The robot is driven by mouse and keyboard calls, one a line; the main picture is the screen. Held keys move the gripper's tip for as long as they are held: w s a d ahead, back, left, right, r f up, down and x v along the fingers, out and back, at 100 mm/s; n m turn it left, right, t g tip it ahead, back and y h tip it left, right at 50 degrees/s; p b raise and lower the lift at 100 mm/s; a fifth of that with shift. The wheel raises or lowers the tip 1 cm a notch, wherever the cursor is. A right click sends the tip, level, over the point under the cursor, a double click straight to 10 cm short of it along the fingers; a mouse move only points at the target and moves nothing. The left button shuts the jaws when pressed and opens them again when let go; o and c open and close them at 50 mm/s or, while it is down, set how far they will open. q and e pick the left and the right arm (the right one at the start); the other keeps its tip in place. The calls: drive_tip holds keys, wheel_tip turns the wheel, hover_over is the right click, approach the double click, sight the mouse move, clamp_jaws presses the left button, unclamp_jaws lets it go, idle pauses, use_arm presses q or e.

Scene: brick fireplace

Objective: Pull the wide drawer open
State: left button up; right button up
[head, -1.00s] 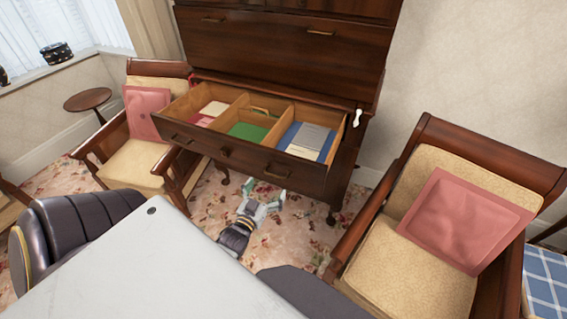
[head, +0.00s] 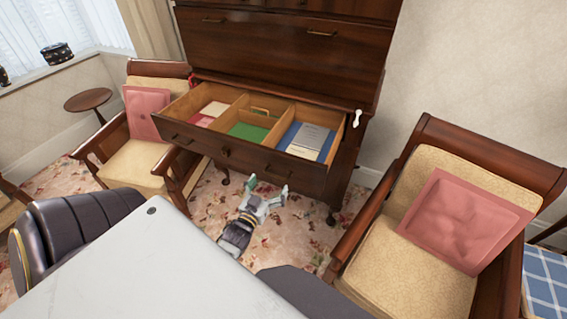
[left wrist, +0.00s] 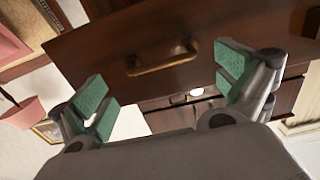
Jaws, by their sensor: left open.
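The wide drawer (head: 230,155) of the dark wooden cabinet stands pulled out, its divided inside in view. It holds a green item (head: 248,131), pale and red items at left, and blue and grey booklets (head: 308,140) at right. My left gripper (head: 268,186) is open and empty, just below and in front of the drawer front's right part. In the left wrist view a brass handle (left wrist: 162,58) on the drawer front lies beyond and between the green-padded fingers (left wrist: 165,85), apart from them. My right gripper is out of view.
A cushioned armchair (head: 140,165) stands left of the drawer, and another armchair (head: 400,270) stands at the right. A small round table (head: 88,100) is by the window. Patterned carpet is open beneath the drawer.

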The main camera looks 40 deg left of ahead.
sight(275, 176)
use_arm(q)
drive_tip(key=shift+x, duration=2.2)
drive_tip(key=shift+p+x, duration=0.3)
drive_tip(key=shift+x, duration=3.35)
drive_tip(key=shift+w, duration=0.3)
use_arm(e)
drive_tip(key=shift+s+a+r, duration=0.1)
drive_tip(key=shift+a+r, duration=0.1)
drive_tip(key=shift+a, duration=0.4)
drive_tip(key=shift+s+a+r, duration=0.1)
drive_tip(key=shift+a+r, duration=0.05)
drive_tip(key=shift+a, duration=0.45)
